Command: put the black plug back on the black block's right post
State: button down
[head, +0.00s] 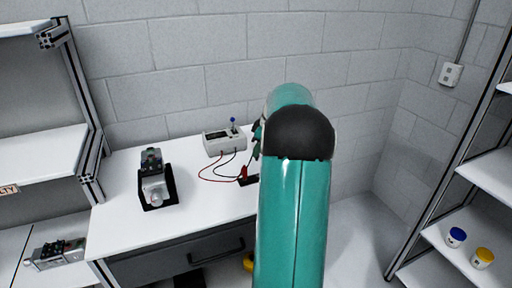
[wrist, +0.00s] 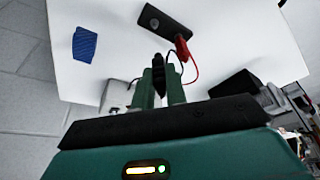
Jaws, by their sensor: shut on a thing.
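The black block (wrist: 165,27) lies on the white table in the wrist view. A red plug (wrist: 183,50) sits at its right end there, and a bare round spot shows near its other end. In the head view the block (head: 249,180) is partly hidden by my arm, with the red plug (head: 243,172) on it. My gripper (wrist: 160,82) is shut on the black plug (wrist: 159,70), which points toward the block. A gap of white table shows between plug and block in the picture; its height above the table is unclear.
A grey meter box (head: 225,141) with a blue-topped knob stands at the table's back, with red and black leads. A motor in a black cradle (head: 153,186) stands to the left. A blue patch (wrist: 84,44) lies on the table. Shelves flank both sides.

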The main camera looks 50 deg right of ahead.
jog(key=shift+s+f, duration=0.15)
jog(key=shift+f, duration=1.2)
jog(key=shift+s+f, duration=0.1)
jog(key=shift+f, duration=1.85)
jog(key=shift+s+f, duration=0.1)
jog(key=shift+f, duration=0.05)
jog(key=c, duration=1.3)
grip_release()
jog(key=shift+c, duration=0.2)
notch_tip(320, 180, up, 7)
